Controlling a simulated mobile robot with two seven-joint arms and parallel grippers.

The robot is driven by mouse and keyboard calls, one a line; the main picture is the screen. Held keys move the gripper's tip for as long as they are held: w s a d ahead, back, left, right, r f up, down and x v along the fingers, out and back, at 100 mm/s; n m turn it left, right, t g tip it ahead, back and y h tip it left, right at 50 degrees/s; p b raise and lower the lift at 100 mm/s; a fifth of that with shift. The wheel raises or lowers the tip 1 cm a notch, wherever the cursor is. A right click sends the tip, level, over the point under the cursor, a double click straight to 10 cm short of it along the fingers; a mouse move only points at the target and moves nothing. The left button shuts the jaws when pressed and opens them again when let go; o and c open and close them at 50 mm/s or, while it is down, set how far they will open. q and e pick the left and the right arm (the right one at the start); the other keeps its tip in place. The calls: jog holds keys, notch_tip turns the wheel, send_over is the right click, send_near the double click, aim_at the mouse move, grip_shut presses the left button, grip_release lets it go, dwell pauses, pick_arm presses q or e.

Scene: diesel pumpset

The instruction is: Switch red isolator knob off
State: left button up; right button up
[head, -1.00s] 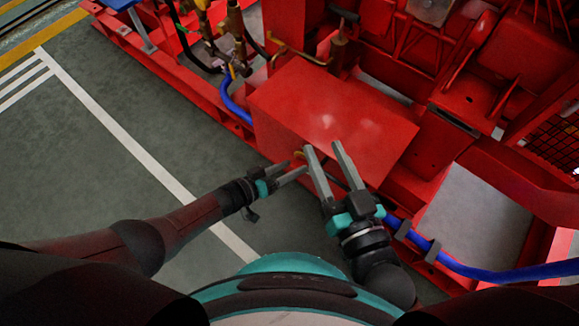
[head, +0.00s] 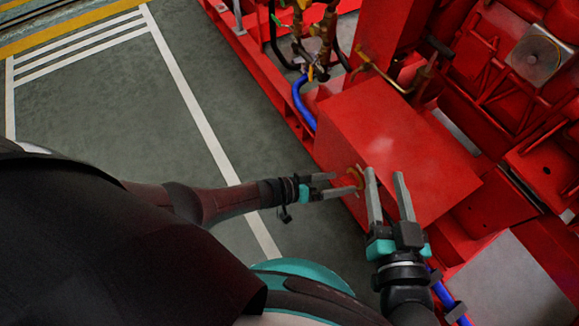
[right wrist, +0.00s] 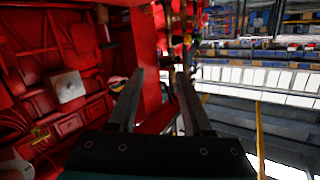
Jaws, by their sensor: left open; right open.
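A small round part with a yellow rim (head: 357,176) is on the side face of a red box (head: 400,140) in the head view. It looks like the isolator's place, but a red knob on it is too small to make out. My left gripper (head: 345,184) is open, with its fingertips close to this part; I cannot tell whether they touch it. My right gripper (head: 385,174) is open and empty in front of the red box. Its two fingers also show apart in the right wrist view (right wrist: 157,95), with nothing between them.
Red pumpset frames and pipes fill the right side. A blue hose (head: 301,104) runs down left of the box. A grey-white plate (head: 508,285) lies at lower right. The green floor (head: 110,115) with white lines is clear at left.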

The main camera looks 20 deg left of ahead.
pick_arm(q)
jog(key=shift+s+a+r+p, duration=0.3)
jog(key=shift+s+a, duration=0.1)
jog(key=shift+a, duration=0.05)
jog(key=p+v, duration=0.5)
jog(key=v, duration=0.8)
pick_arm(e)
jog(key=s+d+f+g+h, duration=0.2)
jog(key=s+d+g+h, duration=0.3)
jog(key=d+g, duration=0.5)
jog(key=shift+s+d, duration=0.25)
jog(key=shift+d, duration=0.1)
pick_arm(q)
jog(key=shift+f, duration=0.1)
